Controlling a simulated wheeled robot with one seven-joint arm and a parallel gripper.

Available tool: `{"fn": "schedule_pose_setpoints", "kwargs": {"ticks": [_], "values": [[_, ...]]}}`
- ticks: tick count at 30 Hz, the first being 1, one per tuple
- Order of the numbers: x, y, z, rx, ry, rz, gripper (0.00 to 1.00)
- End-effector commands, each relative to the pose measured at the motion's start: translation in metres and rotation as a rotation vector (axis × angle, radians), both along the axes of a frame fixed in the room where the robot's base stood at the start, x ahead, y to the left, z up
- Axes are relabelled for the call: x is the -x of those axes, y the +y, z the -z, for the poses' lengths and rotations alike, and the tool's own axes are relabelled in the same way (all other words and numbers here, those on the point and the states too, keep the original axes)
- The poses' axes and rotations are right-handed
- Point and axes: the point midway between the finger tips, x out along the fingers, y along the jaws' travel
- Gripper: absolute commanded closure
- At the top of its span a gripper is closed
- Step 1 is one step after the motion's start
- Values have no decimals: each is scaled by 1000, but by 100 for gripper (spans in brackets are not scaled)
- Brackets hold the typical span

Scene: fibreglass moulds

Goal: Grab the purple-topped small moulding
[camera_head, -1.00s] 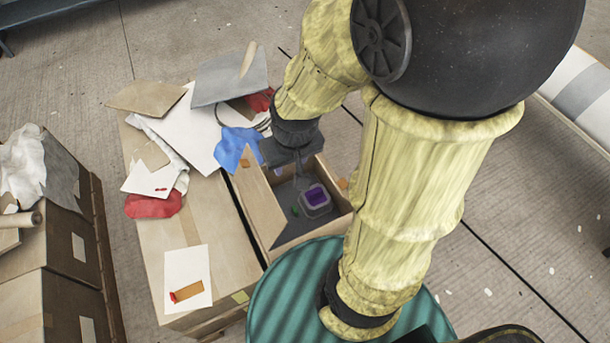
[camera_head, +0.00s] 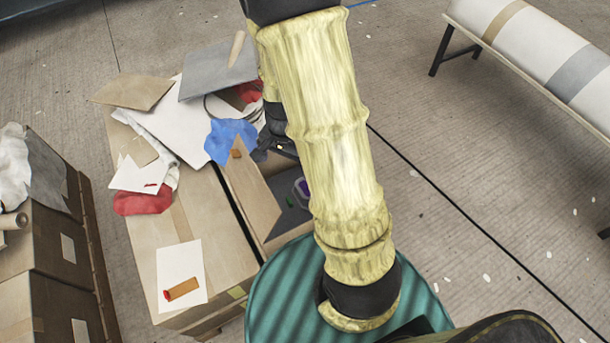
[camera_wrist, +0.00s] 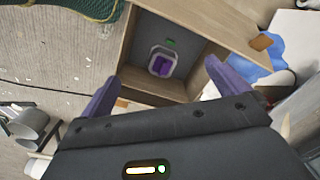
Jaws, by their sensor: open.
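The small moulding (camera_wrist: 162,62) is a grey-white rounded piece with a purple top. It rests on the dark floor of an open cardboard box (camera_wrist: 130,45). In the head view only a sliver of the moulding (camera_head: 302,188) shows beside my yellow-sleeved arm, which hides the rest. My gripper (camera_wrist: 165,85) is open in the wrist view, its two purple-grey fingers spread wide, with nothing between them. The moulding lies beyond the fingertips, roughly midway between them, apart from both. In the head view my gripper is mostly hidden behind my arm.
A small green piece (camera_wrist: 170,42) lies beside the moulding in the box. The box walls stand around both. A blue cloth (camera_head: 230,140), white sheets and boards lie on the neighbouring carton (camera_head: 160,240). A green ribbed drum (camera_head: 275,295) stands close in front of the box.

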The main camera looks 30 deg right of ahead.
Motion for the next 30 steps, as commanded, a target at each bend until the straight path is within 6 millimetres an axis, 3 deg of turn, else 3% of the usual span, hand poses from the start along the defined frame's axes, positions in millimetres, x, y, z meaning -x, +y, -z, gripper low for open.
{"fn": "schedule_pose_setpoints", "kwargs": {"ticks": [1,3,10,16,26,30], "values": [[-4,-2,26,6,32,88,0],[-9,-6,51,19,64,217,0],[-16,-19,112,74,125,534,0],[-17,-29,143,112,144,686,0],[-16,-42,176,160,157,845,0],[-30,-55,185,189,94,797,0]]}}
